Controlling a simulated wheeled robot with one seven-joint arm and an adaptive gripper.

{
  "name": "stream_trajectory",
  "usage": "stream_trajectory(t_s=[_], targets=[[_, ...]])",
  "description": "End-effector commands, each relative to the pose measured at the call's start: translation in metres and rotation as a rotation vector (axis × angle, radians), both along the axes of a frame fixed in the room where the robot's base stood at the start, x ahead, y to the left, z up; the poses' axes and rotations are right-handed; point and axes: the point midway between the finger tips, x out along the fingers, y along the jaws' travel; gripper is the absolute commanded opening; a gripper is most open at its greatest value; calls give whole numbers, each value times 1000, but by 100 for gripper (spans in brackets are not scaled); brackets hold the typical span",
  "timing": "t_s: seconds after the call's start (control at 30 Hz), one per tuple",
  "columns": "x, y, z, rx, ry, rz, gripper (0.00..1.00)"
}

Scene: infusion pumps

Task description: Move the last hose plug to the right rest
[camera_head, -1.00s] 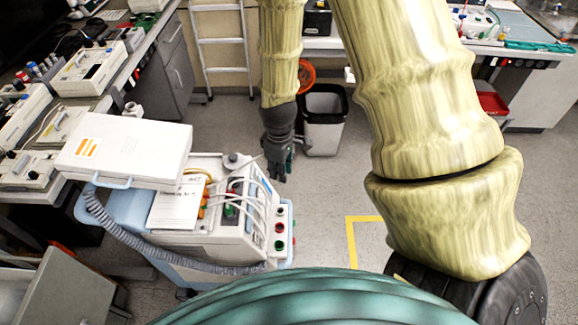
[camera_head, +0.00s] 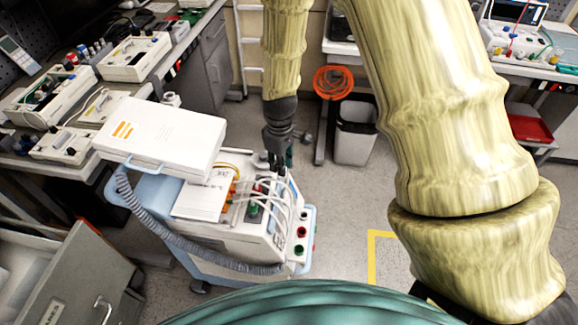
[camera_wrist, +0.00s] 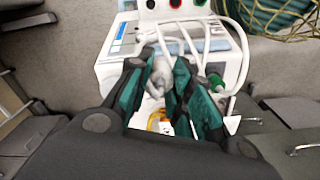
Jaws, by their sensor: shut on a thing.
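The white pump cart (camera_head: 225,238) stands left of centre in the head view, with several pale hoses (camera_head: 272,200) arching over its top. My gripper (camera_head: 278,165) is over the far right part of its top. In the wrist view, my gripper (camera_wrist: 159,84) is shut on a greyish-white hose plug (camera_wrist: 160,74) between its green-padded fingers. The plug's lower end is partly hidden. A green plug (camera_wrist: 215,84) stands just right of the fingers, apart from them; it also shows in the head view (camera_head: 254,208). I cannot tell which spot is the right rest.
A white case (camera_head: 160,135) and a paper sheet (camera_head: 203,195) lie on the cart. A grey corrugated hose (camera_head: 165,235) loops along its front. Coloured ports (camera_head: 300,248) line its right end. A bin (camera_head: 355,140) stands behind; the floor to the right is clear.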

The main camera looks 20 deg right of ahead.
Motion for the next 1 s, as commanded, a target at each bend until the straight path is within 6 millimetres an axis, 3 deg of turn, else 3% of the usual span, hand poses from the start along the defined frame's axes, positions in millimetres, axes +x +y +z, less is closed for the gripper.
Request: stream_trajectory(t_s=[0.87,1.0], targets=[[56,48,5,1,2,1,0],[56,48,-13,1,2,-1,0]])
